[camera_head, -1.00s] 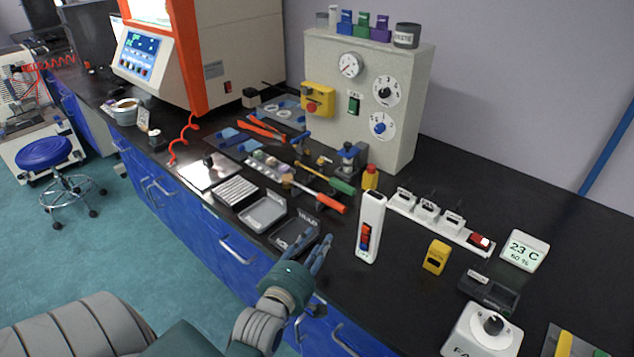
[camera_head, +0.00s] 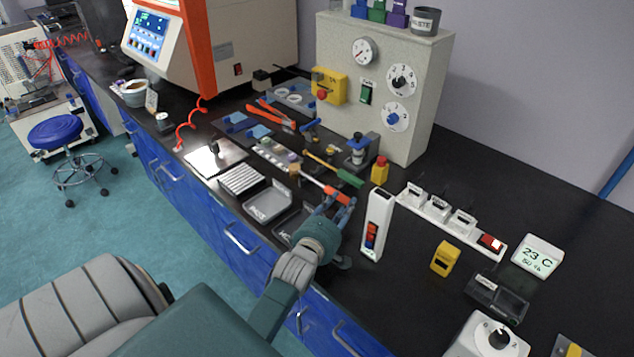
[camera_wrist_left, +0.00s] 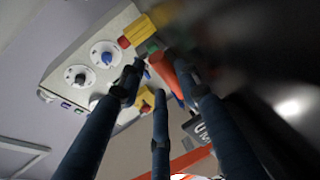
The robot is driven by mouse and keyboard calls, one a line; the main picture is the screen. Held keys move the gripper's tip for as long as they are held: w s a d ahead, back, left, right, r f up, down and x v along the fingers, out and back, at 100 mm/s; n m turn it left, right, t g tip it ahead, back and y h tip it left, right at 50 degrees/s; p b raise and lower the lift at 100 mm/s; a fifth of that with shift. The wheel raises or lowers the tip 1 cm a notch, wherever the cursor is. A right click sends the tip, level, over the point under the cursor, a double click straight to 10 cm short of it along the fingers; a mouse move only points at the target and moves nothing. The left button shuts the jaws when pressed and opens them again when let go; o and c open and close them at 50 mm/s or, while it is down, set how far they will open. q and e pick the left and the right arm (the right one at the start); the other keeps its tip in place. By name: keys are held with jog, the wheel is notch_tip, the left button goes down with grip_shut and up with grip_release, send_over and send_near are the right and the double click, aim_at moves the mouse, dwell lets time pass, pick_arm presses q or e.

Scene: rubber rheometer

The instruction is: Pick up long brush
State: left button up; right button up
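The long brush (camera_head: 308,183) lies on the black bench, with tan bristles at its left end and an orange-red handle running to the right. My left gripper (camera_head: 338,203) is over the right end of that handle and hides part of it. In the left wrist view, the blue fingers of my left gripper (camera_wrist_left: 161,80) are spread apart, with an orange-red handle (camera_wrist_left: 163,74) showing between and beyond their tips. I cannot tell whether any finger touches it. My right gripper is in neither view.
A green-handled tool (camera_head: 347,177) lies just behind the brush. A white upright device (camera_head: 377,222) stands close to the right of the gripper. A grey tray (camera_head: 267,203) is on its left. A yellow-and-red item (camera_head: 380,172) and a power strip (camera_head: 437,210) are behind.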

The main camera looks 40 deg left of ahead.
pick_arm(q)
jog(key=shift+x, duration=0.9)
grip_shut()
